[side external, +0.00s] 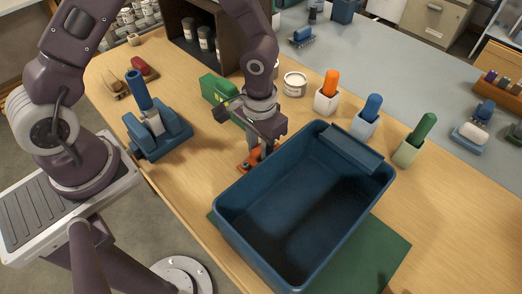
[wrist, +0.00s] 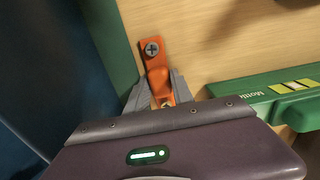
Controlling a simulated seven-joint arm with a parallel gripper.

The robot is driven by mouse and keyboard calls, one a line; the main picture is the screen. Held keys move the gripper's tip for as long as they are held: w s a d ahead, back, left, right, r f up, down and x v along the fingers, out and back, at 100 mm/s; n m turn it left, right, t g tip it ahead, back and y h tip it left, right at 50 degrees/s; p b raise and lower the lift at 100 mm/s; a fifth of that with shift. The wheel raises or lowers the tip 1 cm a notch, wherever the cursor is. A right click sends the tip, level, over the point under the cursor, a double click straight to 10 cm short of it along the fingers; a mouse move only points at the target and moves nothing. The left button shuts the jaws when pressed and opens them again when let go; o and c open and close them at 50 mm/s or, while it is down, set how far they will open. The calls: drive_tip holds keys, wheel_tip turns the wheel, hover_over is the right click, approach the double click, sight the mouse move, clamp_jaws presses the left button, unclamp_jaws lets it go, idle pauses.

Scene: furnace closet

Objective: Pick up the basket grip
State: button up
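An orange part (side external: 249,162) with a dark screw head lies on the wooden table beside the left corner of the large blue basket (side external: 232,205). It looks like the grip, though I cannot be sure. In the wrist view the orange part (wrist: 153,58) has a raised middle between my gripper's fingers (wrist: 160,88). My gripper (side external: 260,152) points down at it, with one finger on each side. Whether the fingers press on it is unclear. The lower end of the part is partly hidden by my gripper. The blue basket wall (wrist: 50,70) fills the left of the wrist view.
A blue stand tool (side external: 158,130) is left. Orange, blue and green handles in holders (side external: 328,92) line the back. A green mat (side external: 375,255) lies under the basket.

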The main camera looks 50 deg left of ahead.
clamp_jaws()
drive_tip(key=shift+c, duration=0.8)
unclamp_jaws()
clamp_jaws()
drive_tip(key=shift+r, duration=0.1)
drive_tip(key=shift+r, duration=0.9)
